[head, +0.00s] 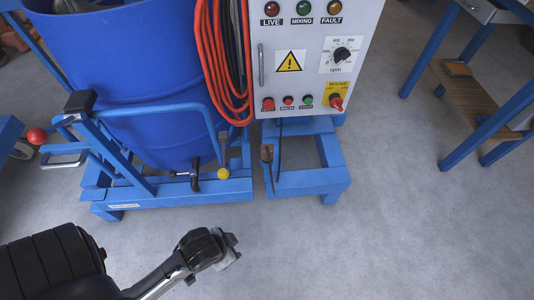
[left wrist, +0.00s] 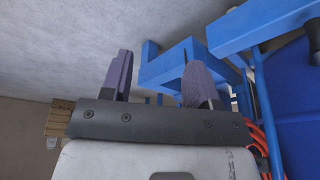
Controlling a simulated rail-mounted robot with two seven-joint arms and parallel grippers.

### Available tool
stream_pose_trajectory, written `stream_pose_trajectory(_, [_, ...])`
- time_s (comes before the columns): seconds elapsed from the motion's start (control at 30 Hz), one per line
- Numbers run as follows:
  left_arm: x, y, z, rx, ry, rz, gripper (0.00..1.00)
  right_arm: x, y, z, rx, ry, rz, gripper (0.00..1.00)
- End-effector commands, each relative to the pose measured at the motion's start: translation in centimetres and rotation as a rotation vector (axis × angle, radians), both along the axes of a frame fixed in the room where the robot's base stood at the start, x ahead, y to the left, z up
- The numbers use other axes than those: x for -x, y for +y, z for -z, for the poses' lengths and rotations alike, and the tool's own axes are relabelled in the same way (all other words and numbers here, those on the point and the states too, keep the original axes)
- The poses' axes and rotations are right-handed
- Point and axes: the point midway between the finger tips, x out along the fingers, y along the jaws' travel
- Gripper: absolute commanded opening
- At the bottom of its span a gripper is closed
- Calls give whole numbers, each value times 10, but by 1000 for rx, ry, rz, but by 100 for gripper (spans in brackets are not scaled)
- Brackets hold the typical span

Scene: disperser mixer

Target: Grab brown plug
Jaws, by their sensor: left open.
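The brown plug (head: 267,153) hangs on a dark cable below the control cabinet (head: 315,50), in front of the blue base frame (head: 310,182). My left gripper (head: 230,250) is in front of and below the plug in the head view, apart from it. In the left wrist view my left gripper (left wrist: 157,75) shows two purple-grey fingers spread apart with nothing between them. I cannot make out the plug in that view. My right gripper is not in view.
A blue drum (head: 140,70) stands left of the cabinet, with orange hose (head: 215,60) coiled between them. A blue-legged bench (head: 435,45) stands at right. The grey floor (head: 400,230) is clear.

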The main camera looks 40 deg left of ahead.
Motion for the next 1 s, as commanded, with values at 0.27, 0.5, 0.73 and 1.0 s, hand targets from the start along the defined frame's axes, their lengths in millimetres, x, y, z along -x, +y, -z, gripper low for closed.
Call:
stream_pose_trajectory(0.27, [0, 0, 0, 0, 1, 0, 77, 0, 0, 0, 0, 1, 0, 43])
stream_pose_trajectory(0.5, [-7, 0, -5, -1, -15, 1, 77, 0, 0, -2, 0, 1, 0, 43])
stream_pose_trajectory(0.73, [-86, 8, -81, -32, -223, 17, 77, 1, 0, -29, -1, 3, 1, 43])
stream_pose_trajectory(1.0, [-201, 14, -223, -164, -535, 135, 77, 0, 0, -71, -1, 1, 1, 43])
